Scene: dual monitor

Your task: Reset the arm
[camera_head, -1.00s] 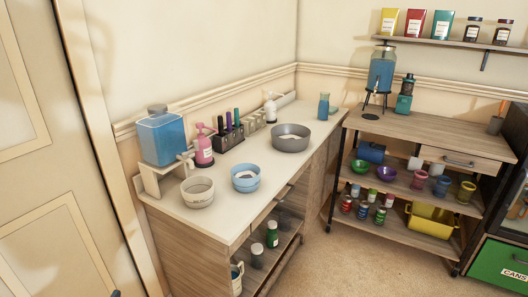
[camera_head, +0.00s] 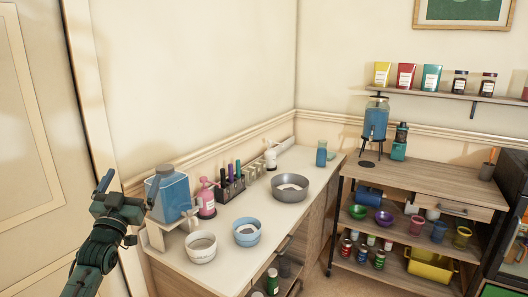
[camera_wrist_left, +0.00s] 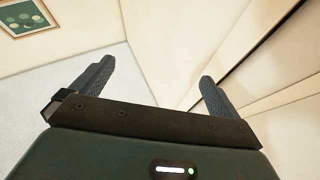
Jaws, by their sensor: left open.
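My left gripper (camera_head: 106,186) is raised at the left of the head view, in front of the door and left of the counter. In the left wrist view its two fingers (camera_wrist_left: 155,88) stand wide apart with nothing between them. Behind them are only bare wall, ceiling edges and a framed picture. My left arm comes up from the bottom left and touches nothing that I can see. My right gripper is not in view.
The counter (camera_head: 232,222) holds a blue water tank (camera_head: 168,196), a pink pump bottle (camera_head: 206,200), a white bowl (camera_head: 200,246), a blue bowl (camera_head: 247,231) and a grey basin (camera_head: 290,187). A wooden shelf cart (camera_head: 425,178) stands at right. The door (camera_head: 35,150) is at left.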

